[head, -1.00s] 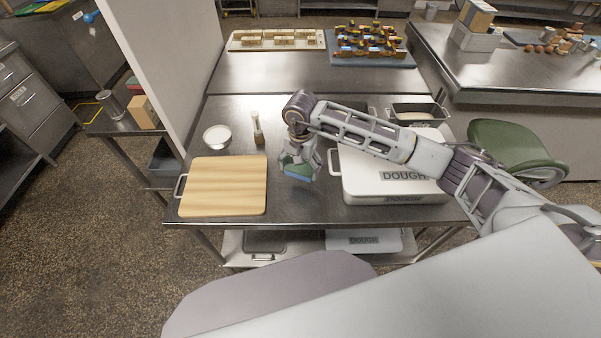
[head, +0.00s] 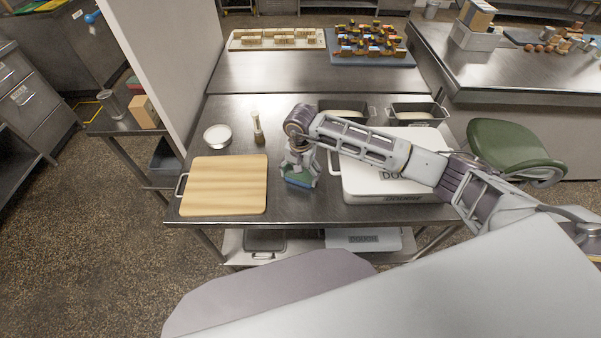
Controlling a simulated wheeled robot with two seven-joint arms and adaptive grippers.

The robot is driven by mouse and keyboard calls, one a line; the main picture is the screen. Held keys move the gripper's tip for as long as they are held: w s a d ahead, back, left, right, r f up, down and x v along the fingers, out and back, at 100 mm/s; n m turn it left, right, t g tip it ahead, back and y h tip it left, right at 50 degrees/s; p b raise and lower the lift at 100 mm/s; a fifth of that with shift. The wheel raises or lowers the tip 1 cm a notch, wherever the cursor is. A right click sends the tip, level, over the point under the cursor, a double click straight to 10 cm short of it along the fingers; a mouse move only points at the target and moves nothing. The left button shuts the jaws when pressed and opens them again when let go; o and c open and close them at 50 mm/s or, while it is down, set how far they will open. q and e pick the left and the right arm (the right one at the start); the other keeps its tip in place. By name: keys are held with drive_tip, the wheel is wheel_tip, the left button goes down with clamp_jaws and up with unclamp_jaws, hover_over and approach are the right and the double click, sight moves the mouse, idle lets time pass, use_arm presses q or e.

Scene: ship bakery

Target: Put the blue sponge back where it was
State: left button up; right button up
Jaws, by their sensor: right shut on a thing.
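The blue sponge (head: 301,183) is at the fingertips of my right gripper (head: 300,174), with green showing just above the blue. My right gripper points down and is shut on it. The sponge is between the wooden cutting board (head: 225,185) and the white dough box (head: 390,195), near the front of the steel table (head: 285,212). It is at or just above the table top; I cannot tell if it touches. The fingers hide part of the sponge. My left gripper is not in view.
A white bowl (head: 217,136) and a shaker (head: 258,131) stand behind the board. Two dark loaf tins (head: 416,113) stand behind the dough box. A green stool seat (head: 512,146) is at the right. Bare steel lies between board and box.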

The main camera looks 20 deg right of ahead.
drive_tip(key=shift+f, duration=0.15)
drive_tip(key=o, duration=0.8)
drive_tip(key=shift+r, duration=0.4)
wheel_tip(320, 180, up, 12)
drive_tip(key=shift+f+b, duration=0.2)
drive_tip(key=shift+b, duration=0.65)
